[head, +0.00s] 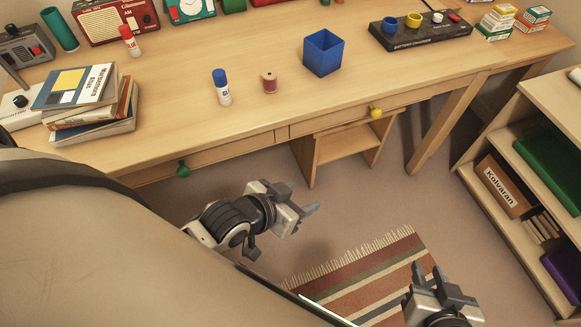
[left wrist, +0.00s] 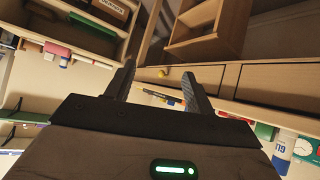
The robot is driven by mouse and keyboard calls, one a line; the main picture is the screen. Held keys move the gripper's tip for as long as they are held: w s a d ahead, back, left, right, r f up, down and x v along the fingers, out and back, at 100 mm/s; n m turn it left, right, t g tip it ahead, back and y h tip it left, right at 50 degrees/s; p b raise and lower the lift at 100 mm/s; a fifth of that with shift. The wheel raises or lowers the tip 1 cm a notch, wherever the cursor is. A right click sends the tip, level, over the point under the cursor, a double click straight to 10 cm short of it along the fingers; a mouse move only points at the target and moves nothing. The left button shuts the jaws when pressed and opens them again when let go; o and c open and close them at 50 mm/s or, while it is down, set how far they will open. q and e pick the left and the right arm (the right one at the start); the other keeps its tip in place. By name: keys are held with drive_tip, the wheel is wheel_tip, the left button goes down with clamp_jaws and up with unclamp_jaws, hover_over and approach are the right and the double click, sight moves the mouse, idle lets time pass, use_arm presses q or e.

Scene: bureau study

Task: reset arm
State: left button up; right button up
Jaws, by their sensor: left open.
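My left gripper (head: 303,200) is in front of the desk, above the floor, and points to the right. Its two fingers stand apart with nothing between them, as the left wrist view (left wrist: 158,75) shows. My right gripper (head: 429,267) is at the bottom right, over the edge of the striped rug. Its two fingers are apart and I see nothing between them. Neither gripper touches the desk (head: 180,125) or anything on it.
The desk has a green-knobbed drawer (head: 183,168) and a yellow-knobbed drawer (head: 376,112). A blue cup (head: 323,53), glue stick (head: 221,88), thread spool (head: 269,82) and books (head: 88,105) stand on it. A shelf (head: 520,215) is at the right. Open floor and a striped rug (head: 365,275) lie between.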

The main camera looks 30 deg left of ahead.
use_arm(q)
drive_tip(key=shift+s+r+t, duration=0.1)
drive_tip(key=shift+s+t, duration=0.3)
drive_tip(key=shift+s, duration=0.95)
